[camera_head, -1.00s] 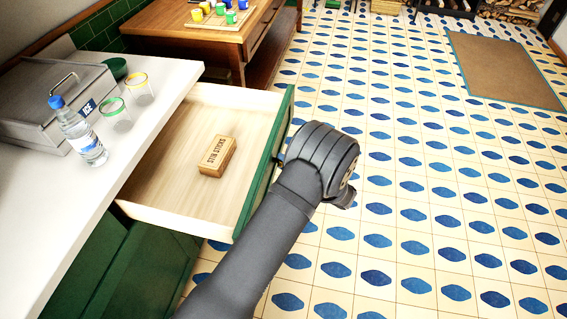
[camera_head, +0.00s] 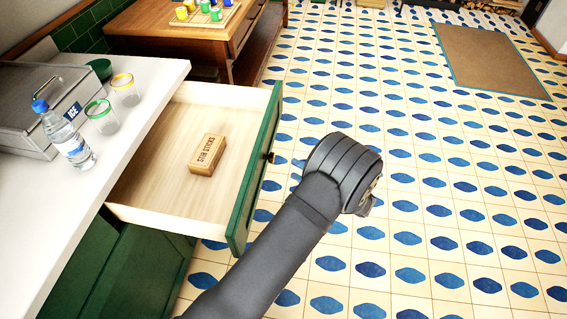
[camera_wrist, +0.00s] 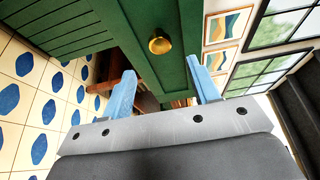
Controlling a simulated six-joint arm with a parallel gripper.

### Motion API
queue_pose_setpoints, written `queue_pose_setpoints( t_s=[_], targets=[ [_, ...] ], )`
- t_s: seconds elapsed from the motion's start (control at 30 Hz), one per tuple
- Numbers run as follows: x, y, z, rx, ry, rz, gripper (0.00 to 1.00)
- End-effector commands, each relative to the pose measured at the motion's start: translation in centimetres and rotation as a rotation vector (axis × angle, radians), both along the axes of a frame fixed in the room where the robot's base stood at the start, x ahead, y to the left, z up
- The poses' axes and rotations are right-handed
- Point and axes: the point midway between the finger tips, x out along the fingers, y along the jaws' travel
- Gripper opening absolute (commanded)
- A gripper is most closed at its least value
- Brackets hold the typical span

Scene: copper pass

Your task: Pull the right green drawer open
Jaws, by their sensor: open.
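The green drawer (camera_head: 258,170) stands pulled well out from under the white counter. A box of stir sticks (camera_head: 207,154) lies inside on its pale wood floor. The drawer's round brass knob (camera_wrist: 160,45) shows in the wrist view, and at the front's outer face in the head view (camera_head: 271,157). My gripper (camera_wrist: 164,88) is open and empty, its two blue fingers apart. The knob lies beyond the fingertips, not touching them. In the head view my arm's dark wrist is to the right of the drawer front, and the fingers are hidden.
A white counter (camera_head: 150,75) holds a bottle (camera_head: 64,134), two glasses, a green bowl and a metal ice box (camera_head: 38,92). A wooden table (camera_head: 190,35) with colored cups stands behind the drawer. The tiled floor to the right is clear up to a brown mat (camera_head: 490,60).

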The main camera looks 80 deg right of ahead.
Motion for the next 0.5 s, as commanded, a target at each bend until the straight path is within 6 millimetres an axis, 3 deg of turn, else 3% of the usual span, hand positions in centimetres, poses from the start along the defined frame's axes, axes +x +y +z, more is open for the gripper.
queue_pose_setpoints(
  t_s=[0.2, 0.5],
  targets=[
    [-4.8, 2.0, 0.0, 0.000, -0.001, -0.003, 0.55],
    [-7.8, 3.2, 0.0, 0.000, -0.001, -0.001, 0.55]
  ],
)
